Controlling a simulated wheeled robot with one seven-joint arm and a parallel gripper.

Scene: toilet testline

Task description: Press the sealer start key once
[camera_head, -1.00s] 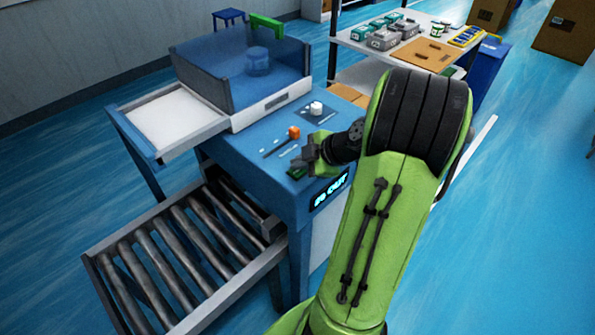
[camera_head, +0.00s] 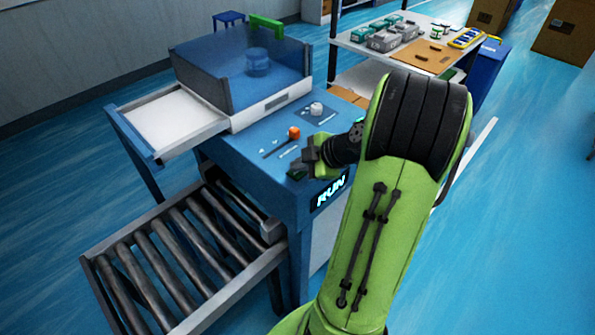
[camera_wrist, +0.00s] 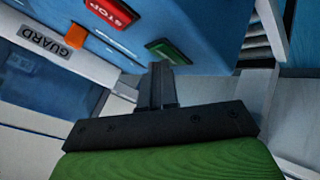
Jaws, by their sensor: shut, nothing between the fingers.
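The sealer (camera_head: 240,150) is a blue machine with a control panel on its top. A green key (camera_wrist: 168,51) on the panel shows in the wrist view just beyond my fingertips; it is partly hidden by my gripper in the head view. My gripper (camera_wrist: 162,70) is shut and empty, its tips at the near edge of the green key. I cannot tell whether they touch it. The front display (camera_head: 330,192) is lit and reads RUN. A red STOP key (camera_wrist: 112,12) lies beside the green one.
An orange knob (camera_head: 294,132) and a white knob (camera_head: 316,108) stand on the panel. A clear blue guard box (camera_head: 245,75) is behind. A roller conveyor (camera_head: 185,255) is at the left front. A shelf with several boxes (camera_head: 385,40) stands behind at the right.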

